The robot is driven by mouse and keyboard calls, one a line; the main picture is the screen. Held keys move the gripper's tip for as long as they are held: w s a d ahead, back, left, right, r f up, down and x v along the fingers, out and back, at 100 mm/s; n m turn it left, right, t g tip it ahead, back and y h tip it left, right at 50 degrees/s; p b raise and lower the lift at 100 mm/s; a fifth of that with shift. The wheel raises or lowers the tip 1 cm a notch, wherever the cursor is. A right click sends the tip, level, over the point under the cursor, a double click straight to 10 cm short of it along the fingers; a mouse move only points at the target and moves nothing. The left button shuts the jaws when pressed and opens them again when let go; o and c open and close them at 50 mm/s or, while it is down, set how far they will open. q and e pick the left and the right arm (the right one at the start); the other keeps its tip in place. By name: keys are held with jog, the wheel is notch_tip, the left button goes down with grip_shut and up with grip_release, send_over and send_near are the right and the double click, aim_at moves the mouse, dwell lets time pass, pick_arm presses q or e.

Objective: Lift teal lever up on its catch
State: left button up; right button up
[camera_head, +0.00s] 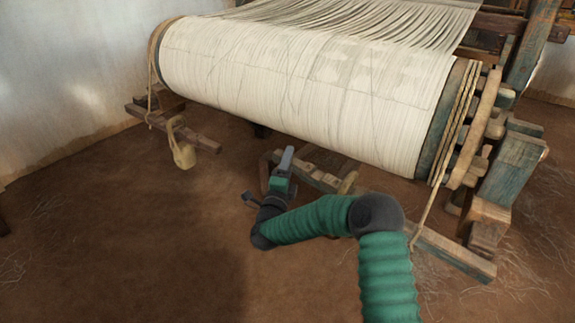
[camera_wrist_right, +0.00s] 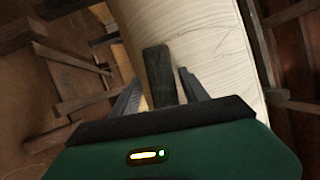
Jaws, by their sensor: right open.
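My right gripper (camera_head: 281,165) is in front of and below the cloth roll in the head view, with its fingers pointing up. In the right wrist view, its two grey fingers (camera_wrist_right: 159,78) stand apart. A dark, greenish, worn wooden bar (camera_wrist_right: 158,66), which looks like the teal lever, shows between them. A gap shows on each side of the bar, and I cannot tell whether a finger touches it. In the head view I cannot make out the lever apart from the gripper, and its catch cannot be made out. My left gripper is not in view.
The large cream warp roll (camera_head: 310,85) spans the loom above my gripper. A wooden ratchet wheel (camera_head: 474,130) and weathered posts stand at its right end. A low beam (camera_head: 450,255) lies right of my arm.

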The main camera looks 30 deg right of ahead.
jog(key=p+v, duration=0.2)
jog(key=v, duration=1.5)
jog(key=shift+w+f, duration=0.1)
jog(key=shift+w, duration=0.05)
